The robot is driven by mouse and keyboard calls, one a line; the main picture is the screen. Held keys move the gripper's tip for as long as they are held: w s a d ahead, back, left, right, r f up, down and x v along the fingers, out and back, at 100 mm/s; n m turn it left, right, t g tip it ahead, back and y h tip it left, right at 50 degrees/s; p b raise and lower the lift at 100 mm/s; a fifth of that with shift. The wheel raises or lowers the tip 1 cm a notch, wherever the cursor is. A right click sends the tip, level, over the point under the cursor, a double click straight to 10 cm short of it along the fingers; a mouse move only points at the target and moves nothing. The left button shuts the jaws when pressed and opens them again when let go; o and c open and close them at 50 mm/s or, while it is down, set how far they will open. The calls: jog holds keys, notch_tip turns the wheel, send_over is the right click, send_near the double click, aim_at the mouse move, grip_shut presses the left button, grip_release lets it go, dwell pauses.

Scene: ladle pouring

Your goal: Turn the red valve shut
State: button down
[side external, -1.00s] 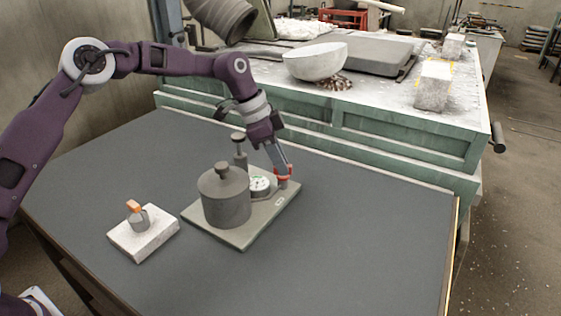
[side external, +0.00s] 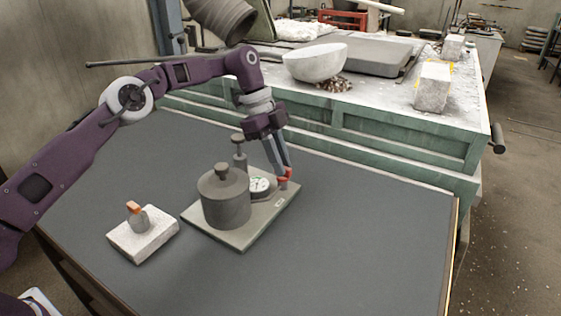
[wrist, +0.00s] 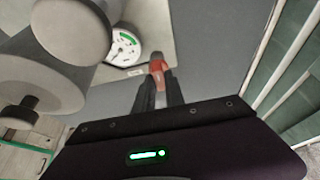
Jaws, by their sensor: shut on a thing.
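The red valve (side external: 284,176) stands at the right back corner of a grey-green base plate (side external: 243,238), beside a round dial gauge (side external: 259,185). A grey lidded pot (side external: 226,203) and a plunger-like post (side external: 239,150) stand on the same plate. My gripper (side external: 285,170) reaches down from above, its fingers shut on the valve handle. In the wrist view the red valve handle (wrist: 157,70) sits between the fingertips. The gauge (wrist: 124,46) there shows a green band along its rim; its needle is too small to read surely.
A white block (side external: 143,243) with a small grey piece and orange top (side external: 135,207) sits on the dark table (side external: 350,240) at left. Behind stands a green bench (side external: 400,145) bearing a white bowl (side external: 315,62) and a pale block (side external: 433,85). The table's right side is clear.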

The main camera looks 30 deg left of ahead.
dwell(0.4)
jog(key=c, duration=1.4)
grip_release()
